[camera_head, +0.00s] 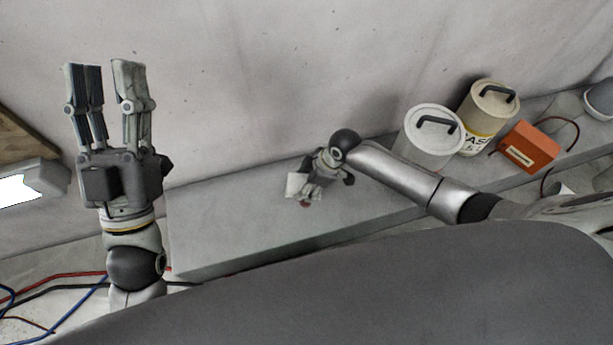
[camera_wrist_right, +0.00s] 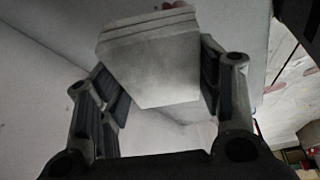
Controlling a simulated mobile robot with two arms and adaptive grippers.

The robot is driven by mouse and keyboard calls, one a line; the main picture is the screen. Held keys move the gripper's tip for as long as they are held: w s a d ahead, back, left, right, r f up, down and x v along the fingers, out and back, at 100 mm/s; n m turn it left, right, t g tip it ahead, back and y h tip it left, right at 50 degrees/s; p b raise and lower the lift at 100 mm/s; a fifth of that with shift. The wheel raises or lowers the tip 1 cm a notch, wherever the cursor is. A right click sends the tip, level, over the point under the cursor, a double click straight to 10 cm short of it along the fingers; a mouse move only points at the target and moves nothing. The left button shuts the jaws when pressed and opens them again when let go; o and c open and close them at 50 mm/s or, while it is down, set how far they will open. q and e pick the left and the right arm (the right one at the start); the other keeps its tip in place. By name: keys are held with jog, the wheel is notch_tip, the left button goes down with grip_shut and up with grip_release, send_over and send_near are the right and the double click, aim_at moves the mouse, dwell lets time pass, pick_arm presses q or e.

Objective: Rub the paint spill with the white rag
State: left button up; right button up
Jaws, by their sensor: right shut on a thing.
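The white rag (camera_head: 296,185) is a small folded cloth at my right gripper (camera_head: 309,189), over the grey ledge. In the right wrist view the rag (camera_wrist_right: 152,62) sits as a folded block between the two fingers of the gripper (camera_wrist_right: 157,82), which is shut on it. A small patch of the red paint spill (camera_head: 305,204) shows on the ledge just below the rag. It also shows past the rag's far edge in the right wrist view (camera_wrist_right: 174,4). The rest is hidden. Whether the rag touches the ledge, I cannot tell. My left gripper (camera_head: 103,72) is raised, open and empty.
The grey ledge (camera_head: 220,225) is bare left of the rag. Two lidded cans, one white (camera_head: 428,143) and one cream (camera_head: 489,104), and an orange box (camera_head: 528,147) stand on its right part. A lamp (camera_head: 38,182) and cables (camera_head: 55,277) are at the left.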

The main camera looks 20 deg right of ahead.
jog(key=shift+r+p, duration=0.35)
jog(key=shift+r, duration=0.05)
jog(key=shift+r+p, duration=0.3)
jog(key=shift+p, duration=0.1)
jog(key=shift+r+p, duration=0.3)
jog(key=shift+p, duration=0.05)
pick_arm(q)
jog(key=w+f+g+y, duration=0.2)
jog(key=w+f+g, duration=0.2)
jog(key=f+g, duration=0.3)
jog(key=shift+w+f+y, duration=0.2)
jog(key=shift+f+y, duration=0.1)
jog(key=shift+f, duration=1.55)
pick_arm(e)
jog(key=shift+r, duration=0.2)
